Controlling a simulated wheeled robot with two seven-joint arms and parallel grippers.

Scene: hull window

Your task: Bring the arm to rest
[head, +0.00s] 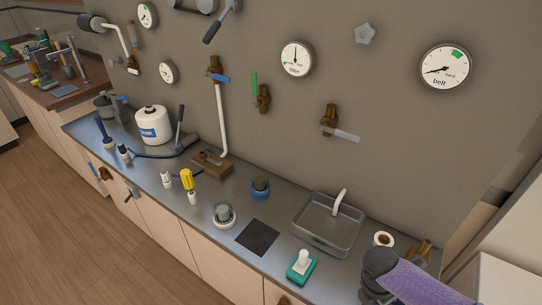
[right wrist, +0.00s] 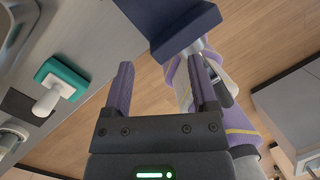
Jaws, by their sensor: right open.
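My right arm (head: 408,277) comes into the head view at the lower right, with a purple link and dark grey joints, over the right end of the counter (head: 190,222). In the right wrist view my right gripper (right wrist: 160,74) has its two purple fingers apart, with nothing between them. Wooden floor and parts of my own body show beyond the fingers. In the head view I cannot make out the fingertips. My left gripper is in neither view.
A teal block with a white knob (head: 301,267) stands on the counter; it also shows left of the gripper in the right wrist view (right wrist: 62,82). Behind it is a sink (head: 318,240), with a white-and-brown cup (head: 383,239) close to my arm. Gauges and valves cover the wall.

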